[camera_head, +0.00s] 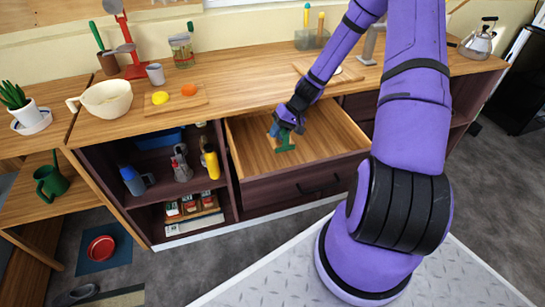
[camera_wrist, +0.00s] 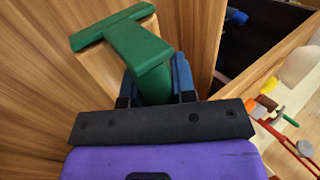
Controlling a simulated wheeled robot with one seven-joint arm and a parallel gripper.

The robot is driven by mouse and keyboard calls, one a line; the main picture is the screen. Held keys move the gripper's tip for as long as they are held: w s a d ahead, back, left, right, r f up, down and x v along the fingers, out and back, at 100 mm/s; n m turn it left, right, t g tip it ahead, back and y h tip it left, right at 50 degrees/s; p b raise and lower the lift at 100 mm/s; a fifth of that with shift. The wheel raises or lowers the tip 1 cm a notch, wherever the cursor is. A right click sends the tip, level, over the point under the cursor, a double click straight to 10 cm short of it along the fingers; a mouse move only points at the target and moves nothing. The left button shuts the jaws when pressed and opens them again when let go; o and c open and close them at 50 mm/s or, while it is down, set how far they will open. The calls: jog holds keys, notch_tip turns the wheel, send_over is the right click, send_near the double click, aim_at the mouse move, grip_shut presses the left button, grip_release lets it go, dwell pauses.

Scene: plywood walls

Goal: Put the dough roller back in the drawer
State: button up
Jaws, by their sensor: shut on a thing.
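The dough roller (camera_head: 286,145) is green, with a T-shaped outline, and hangs from my gripper (camera_head: 288,126). In the wrist view the green roller (camera_wrist: 140,45) sits between the blue fingertips of my gripper (camera_wrist: 157,85), which is shut on it. The drawer (camera_head: 335,135) is pulled open below the counter and its wooden floor looks bare. The roller is over the left part of the drawer opening. I cannot tell whether it touches the drawer floor.
Left of the drawer is an open shelf (camera_head: 150,205) with bottles and boxes. The counter (camera_head: 235,80) above holds a cream bowl (camera_head: 106,98), a grey cup (camera_head: 155,74) and a board with yellow and orange items (camera_head: 176,101). A kettle (camera_head: 479,40) stands at the far right.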

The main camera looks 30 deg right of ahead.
jog(key=shift+w+f, duration=0.2)
jog(key=shift+f, duration=0.25)
notch_tip(320, 180, down, 6)
jog(key=shift+w+r, duration=0.15)
jog(key=shift+r, duration=0.1)
jog(key=shift+f, duration=2.4)
jog(key=shift+f, duration=0.2)
